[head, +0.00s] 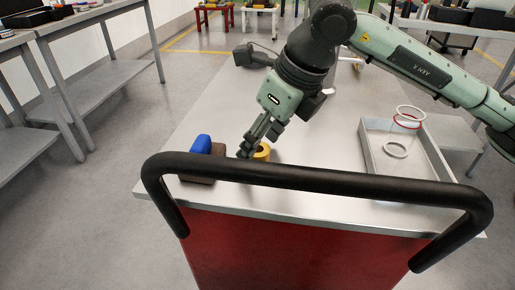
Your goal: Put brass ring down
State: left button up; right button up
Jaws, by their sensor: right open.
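The brass ring (263,152) is a small yellow piece near the front edge of the metal cart top (205,118). It is partly hidden behind the black handle bar and my right gripper. My right gripper (249,149) points down with its fingers open at the ring's left side. I cannot tell whether a finger touches the ring. My left gripper is out of view.
A blue piece on a brown block (201,146) stands just left of my right gripper. A grey tray (373,150) with pale and red rings sits at right. The black handle bar (320,180) crosses the front. The cart's left-middle top is clear.

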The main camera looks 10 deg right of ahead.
jog(key=shift+a+f, duration=0.1)
jog(key=shift+f, duration=0.1)
jog(key=shift+w, duration=0.1)
jog(key=c, duration=1.4)
